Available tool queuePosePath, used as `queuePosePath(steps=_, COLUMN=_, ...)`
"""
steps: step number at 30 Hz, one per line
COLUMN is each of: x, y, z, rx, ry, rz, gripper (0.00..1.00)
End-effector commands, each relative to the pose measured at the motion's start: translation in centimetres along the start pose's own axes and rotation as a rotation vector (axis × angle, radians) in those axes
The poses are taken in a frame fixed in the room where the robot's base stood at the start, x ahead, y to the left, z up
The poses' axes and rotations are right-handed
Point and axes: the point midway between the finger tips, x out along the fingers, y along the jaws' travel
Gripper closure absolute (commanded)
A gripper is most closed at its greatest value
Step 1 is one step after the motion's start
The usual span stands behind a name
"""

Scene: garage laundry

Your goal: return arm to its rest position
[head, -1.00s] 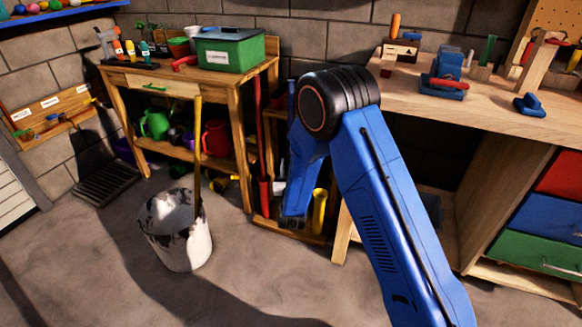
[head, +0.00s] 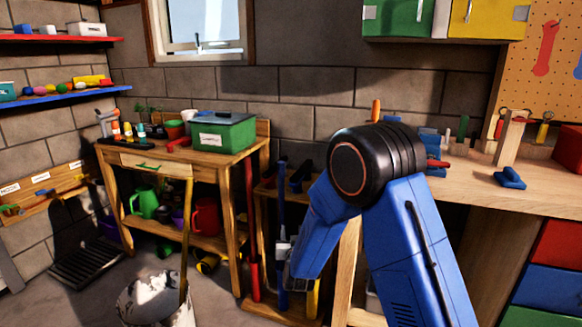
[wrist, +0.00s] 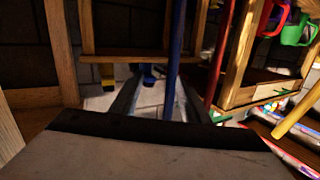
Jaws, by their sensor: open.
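My blue arm (head: 410,250) rises from the bottom right of the head view to a black elbow joint (head: 378,165). From there its forearm (head: 323,232) folds down to the left, in front of the tool rack. In the wrist view my gripper (wrist: 160,88) has its two dark fingers apart, with nothing held between them. A blue pole (wrist: 175,45) shows beyond and between the fingers; I cannot tell how far away it is. In the head view the gripper is mostly hidden behind the forearm.
A wooden potting table (head: 165,158) with a green box (head: 222,133) stands left of the arm. A paint-stained bucket (head: 150,303) is on the floor at lower left. A workbench (head: 545,197) with coloured drawers (head: 555,245) stands to the right. A red pole (head: 252,225) stands by the rack.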

Motion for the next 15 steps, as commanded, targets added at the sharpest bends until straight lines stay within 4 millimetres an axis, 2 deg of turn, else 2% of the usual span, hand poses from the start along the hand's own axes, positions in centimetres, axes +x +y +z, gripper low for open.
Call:
queuePosePath(steps=1, x=-0.3, y=0.8, z=-1.4, rx=0.01, ry=-0.019, rz=-0.002, gripper=0.58)
queuePosePath(steps=3, x=-0.9, y=1.5, z=-2.6, rx=0.02, ry=-0.056, rz=-0.012, gripper=0.58)
queuePosePath(steps=8, x=-2.6, y=3.3, z=-5.3, rx=0.039, ry=-0.139, rz=-0.03, gripper=0.58)
queuePosePath(steps=15, x=-6.5, y=6.1, z=-8.9, rx=0.055, ry=-0.258, rz=-0.055, gripper=0.58)
